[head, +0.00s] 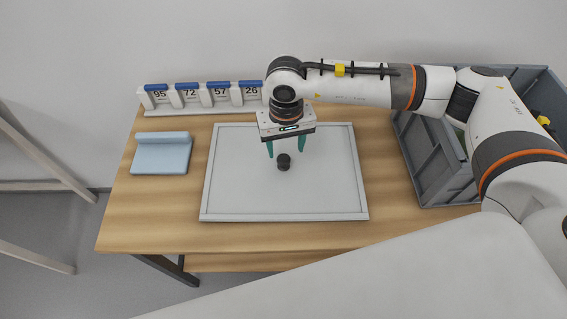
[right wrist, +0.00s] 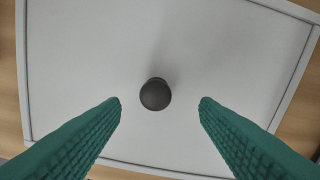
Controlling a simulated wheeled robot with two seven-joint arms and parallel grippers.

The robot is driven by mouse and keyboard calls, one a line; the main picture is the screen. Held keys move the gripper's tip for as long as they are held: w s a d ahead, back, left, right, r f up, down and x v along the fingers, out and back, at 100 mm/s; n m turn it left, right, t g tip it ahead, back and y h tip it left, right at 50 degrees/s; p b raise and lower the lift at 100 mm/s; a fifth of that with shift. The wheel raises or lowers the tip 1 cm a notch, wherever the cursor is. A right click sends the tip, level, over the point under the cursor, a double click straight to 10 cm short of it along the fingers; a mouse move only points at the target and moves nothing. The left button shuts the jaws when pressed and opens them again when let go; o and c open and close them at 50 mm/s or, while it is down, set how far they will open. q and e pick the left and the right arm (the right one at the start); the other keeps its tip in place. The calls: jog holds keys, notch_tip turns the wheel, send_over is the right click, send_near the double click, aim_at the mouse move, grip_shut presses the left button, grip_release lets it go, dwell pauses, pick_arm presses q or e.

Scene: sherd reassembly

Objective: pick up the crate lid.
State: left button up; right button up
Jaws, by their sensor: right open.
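The crate lid (head: 235,190) is a light grey rectangular panel with a raised rim, lying flat on the wooden table. A dark round knob (head: 284,163) stands up near its middle. My right gripper (head: 286,152) is open above the lid, with its two green fingers pointing down towards the knob. In the right wrist view the lid (right wrist: 80,60) fills most of the picture, and the knob (right wrist: 155,95) sits between the spread fingertips, touching neither. How far the fingertips are above the knob is hard to tell. My left gripper is not in view.
A grey crate (head: 425,165) stands at the right, partly hidden by my right arm. A light blue folded-looking object (head: 160,157) lies left of the lid. A row of blue-topped number cards (head: 205,97) stands at the back left. Bare wood (head: 150,215) shows at the front left.

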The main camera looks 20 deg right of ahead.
aim_at(284, 158)
jog(key=f, duration=0.2)
jog(key=f+p, duration=0.1)
jog(key=f, duration=0.2)
jog(key=shift+w+a, duration=0.1)
jog(key=shift+a, duration=0.1)
jog(key=shift+f, duration=0.3)
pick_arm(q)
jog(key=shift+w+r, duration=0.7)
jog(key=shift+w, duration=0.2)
pick_arm(e)
jog(key=shift+c, duration=0.6)
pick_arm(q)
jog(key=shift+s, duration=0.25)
pick_arm(e)
grip_shut()
